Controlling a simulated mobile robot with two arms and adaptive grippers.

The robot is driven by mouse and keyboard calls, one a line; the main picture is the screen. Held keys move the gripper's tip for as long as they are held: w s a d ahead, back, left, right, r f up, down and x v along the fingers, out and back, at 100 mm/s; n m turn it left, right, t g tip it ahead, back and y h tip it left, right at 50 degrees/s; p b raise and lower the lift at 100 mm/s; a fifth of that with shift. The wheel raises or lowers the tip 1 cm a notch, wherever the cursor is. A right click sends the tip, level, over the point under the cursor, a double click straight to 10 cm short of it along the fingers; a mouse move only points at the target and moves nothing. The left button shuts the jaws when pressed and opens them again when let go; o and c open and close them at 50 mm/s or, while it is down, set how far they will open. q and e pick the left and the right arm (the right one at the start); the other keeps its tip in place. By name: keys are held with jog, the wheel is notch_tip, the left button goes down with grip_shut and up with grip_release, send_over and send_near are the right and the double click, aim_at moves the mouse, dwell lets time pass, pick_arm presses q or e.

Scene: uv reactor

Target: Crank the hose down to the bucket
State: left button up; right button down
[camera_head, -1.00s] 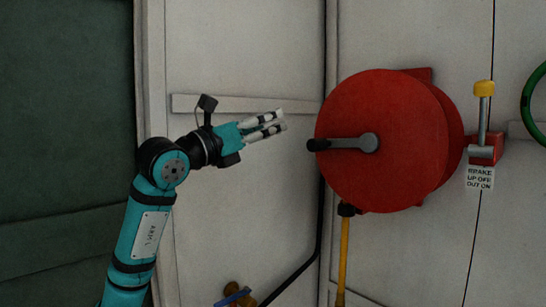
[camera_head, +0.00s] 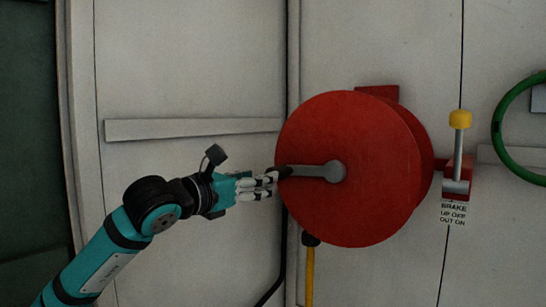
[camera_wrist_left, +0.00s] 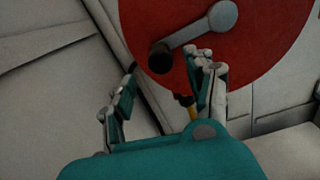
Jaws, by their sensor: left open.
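A red hose reel (camera_head: 350,205) is mounted on the wall. Its grey crank arm (camera_head: 318,171) points left from the hub and ends in a dark knob, which in the head view is partly covered by my left gripper (camera_head: 271,185). In the left wrist view the dark knob (camera_wrist_left: 160,57) shows just beyond the fingertips, and my left gripper (camera_wrist_left: 163,75) is open with its fingers spread either side of the space before it. The yellow hose (camera_head: 309,275) hangs below the reel. No bucket shows. My right gripper is not in view.
A brake lever (camera_head: 459,145) with a yellow knob stands upright right of the reel, above a sign (camera_head: 453,214) reading "BRAKE UP OFF OUT ON". A green ring (camera_head: 498,130) is at the far right. A wall rail (camera_head: 190,128) runs left of the reel.

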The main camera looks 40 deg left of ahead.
aim_at(269, 171)
pick_arm(q)
jog(key=w, duration=0.1)
jog(key=w+p, duration=0.1)
jog(key=w, duration=0.1)
jog(key=w+p, duration=0.1)
jog(key=shift+w+d+r, duration=0.25)
jog(key=shift+r, duration=0.05)
jog(key=shift+w+f+p, duration=0.2)
jog(key=shift+w+p, duration=0.2)
jog(key=shift+w, duration=0.3)
jog(key=shift+c, duration=0.3)
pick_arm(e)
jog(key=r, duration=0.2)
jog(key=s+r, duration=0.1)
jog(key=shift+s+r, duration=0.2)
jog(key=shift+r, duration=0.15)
pick_arm(q)
jog(key=c, duration=0.7)
grip_shut()
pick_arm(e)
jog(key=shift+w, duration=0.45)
pick_arm(q)
jog(key=shift+f, duration=0.1)
